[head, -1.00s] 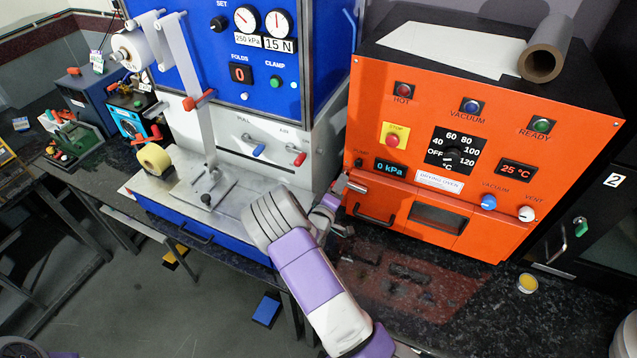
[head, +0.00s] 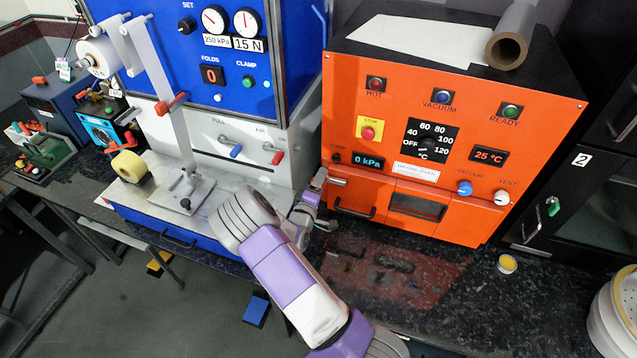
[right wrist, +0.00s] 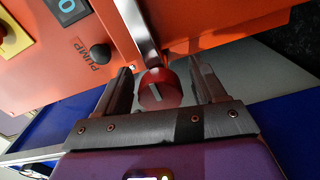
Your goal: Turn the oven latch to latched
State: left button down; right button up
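The orange drying oven (head: 360,138) stands on the dark bench. Its latch, a metal lever with a round red end, shows in the right wrist view (right wrist: 158,92) beside the oven's lower edge, near the PUMP knob. My right gripper (head: 319,186) is at the oven's lower left corner. In the right wrist view its two dark fingers (right wrist: 160,88) are apart, one on each side of the red end, with gaps visible. In the head view the gripper and arm hide most of the latch. My left gripper is not in view.
The blue press machine (head: 255,110) stands close left of my right arm. The oven door handle (head: 353,211) is just right of the gripper.

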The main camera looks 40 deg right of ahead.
jog(key=v, duration=0.7)
jog(key=shift+a, duration=0.3)
dwell(0.4)
